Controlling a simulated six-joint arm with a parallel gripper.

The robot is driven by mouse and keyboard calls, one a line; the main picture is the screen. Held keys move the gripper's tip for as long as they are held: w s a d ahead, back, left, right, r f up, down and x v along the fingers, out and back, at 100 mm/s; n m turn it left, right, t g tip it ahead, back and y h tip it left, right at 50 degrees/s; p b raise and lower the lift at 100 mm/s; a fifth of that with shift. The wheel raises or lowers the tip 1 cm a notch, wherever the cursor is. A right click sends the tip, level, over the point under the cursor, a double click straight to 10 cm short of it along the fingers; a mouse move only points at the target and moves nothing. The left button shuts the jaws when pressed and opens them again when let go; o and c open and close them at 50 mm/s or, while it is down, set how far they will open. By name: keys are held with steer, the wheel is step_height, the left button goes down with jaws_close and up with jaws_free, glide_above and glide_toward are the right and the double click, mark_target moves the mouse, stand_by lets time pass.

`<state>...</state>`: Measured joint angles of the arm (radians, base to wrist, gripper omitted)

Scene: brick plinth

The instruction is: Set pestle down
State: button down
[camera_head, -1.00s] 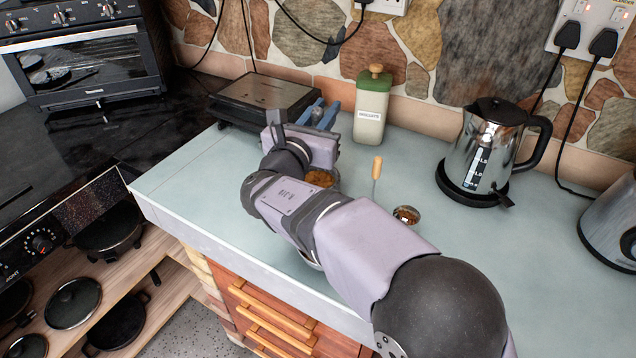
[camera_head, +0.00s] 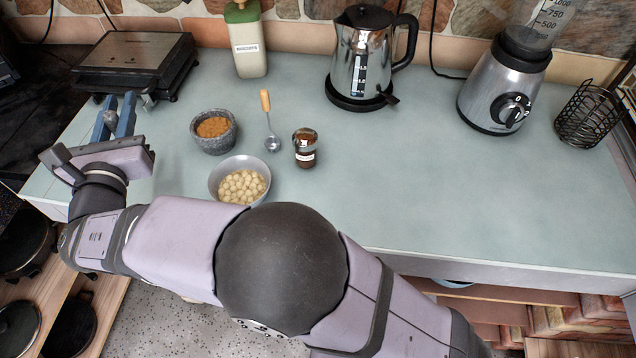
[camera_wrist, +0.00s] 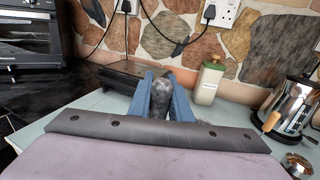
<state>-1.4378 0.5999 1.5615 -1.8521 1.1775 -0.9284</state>
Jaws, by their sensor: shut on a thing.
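My gripper (camera_head: 114,118) is over the left part of the counter, in front of the flat grill and left of the mortar. In the wrist view its blue fingers (camera_wrist: 166,92) are shut on the pestle (camera_wrist: 160,101), a dark grey stone piece seen between them. The pestle's lower end is hidden, so I cannot tell whether it touches the counter. The grey stone mortar (camera_head: 201,143) stands on the counter (camera_head: 400,185) with orange-brown contents in it.
The flat grill (camera_head: 140,52) stands behind my gripper. A bowl of pale nuts (camera_head: 214,180), a wooden-handled spoon (camera_head: 267,115) and a small jar (camera_head: 305,150) are near the mortar. A canister (camera_head: 246,45), kettle (camera_head: 360,55) and blender (camera_head: 503,85) stand farther back. The right middle counter is clear.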

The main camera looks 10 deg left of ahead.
steer(key=w+d+m+h, duration=0.1)
steer(key=d+m+h, duration=0.15)
steer(key=d, duration=0.25)
step_height(320, 180, down, 9)
steer(key=p, duration=0.1)
steer(key=shift+w+f+t+h, duration=0.2)
steer(key=shift+t+h, duration=0.2)
steer(key=shift+h, duration=0.05)
stand_by(0.5)
steer(key=shift+a+f, duration=0.1)
steer(key=shift+f, duration=0.15)
steer(key=c, duration=1.6)
jaws_free()
steer(key=shift+c, duration=0.2)
